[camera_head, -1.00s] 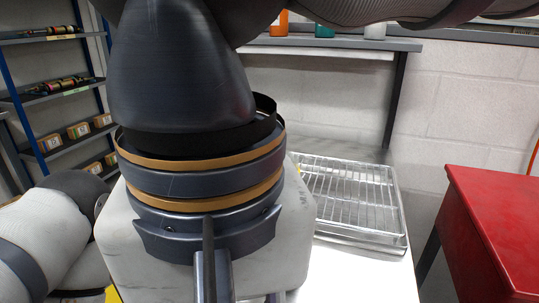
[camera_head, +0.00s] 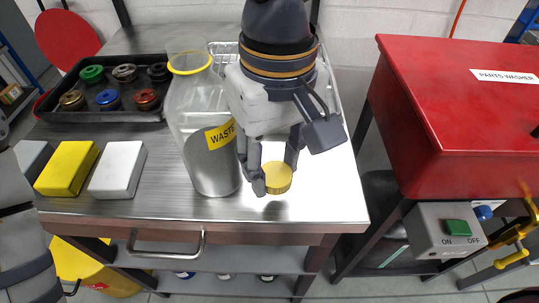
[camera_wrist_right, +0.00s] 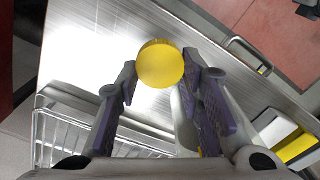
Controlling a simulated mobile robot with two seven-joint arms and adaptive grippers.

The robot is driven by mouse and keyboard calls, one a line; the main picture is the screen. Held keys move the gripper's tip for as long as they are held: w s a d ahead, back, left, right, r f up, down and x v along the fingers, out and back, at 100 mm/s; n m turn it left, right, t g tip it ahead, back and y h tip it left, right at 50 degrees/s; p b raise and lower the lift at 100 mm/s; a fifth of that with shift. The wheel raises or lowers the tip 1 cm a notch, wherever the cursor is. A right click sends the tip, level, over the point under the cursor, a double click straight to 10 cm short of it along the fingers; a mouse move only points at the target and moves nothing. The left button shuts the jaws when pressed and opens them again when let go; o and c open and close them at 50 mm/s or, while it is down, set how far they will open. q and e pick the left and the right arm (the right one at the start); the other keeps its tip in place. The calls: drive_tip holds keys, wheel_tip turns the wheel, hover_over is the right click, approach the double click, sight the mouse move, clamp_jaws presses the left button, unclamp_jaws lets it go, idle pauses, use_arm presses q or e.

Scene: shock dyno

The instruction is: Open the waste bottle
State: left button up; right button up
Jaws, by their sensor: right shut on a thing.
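The waste bottle (camera_head: 190,117) stands upright on the steel table, clear with grey content in its lower part and a yellow "WASTE" label. Its mouth is open at the top, with a yellow ring around the neck. My right gripper (camera_head: 273,166) is shut on a yellow cap (camera_head: 277,179), to the right of the bottle and apart from its mouth. The cap also shows between the fingertips in the right wrist view (camera_wrist_right: 160,63). My left gripper is out of view; part of my left arm shows at the left edge.
The steel table (camera_head: 315,205) has bare room at its front right. A black tray (camera_head: 75,117) with several coloured caps stands back left. Yellow (camera_head: 67,168) and white (camera_head: 117,169) blocks lie front left. A wire rack is behind my right arm. The red parts washer (camera_head: 455,110) stands right.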

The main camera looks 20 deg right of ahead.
sight(275, 166)
drive_tip(key=shift+w+d+f, duration=0.1)
drive_tip(key=shift+f, duration=0.8)
drive_tip(key=shift+w+d+f, duration=0.1)
drive_tip(key=shift+f, duration=0.8)
drive_tip(key=shift+f, duration=0.1)
drive_tip(key=shift+f, duration=0.1)
drive_tip(key=o, duration=1.3)
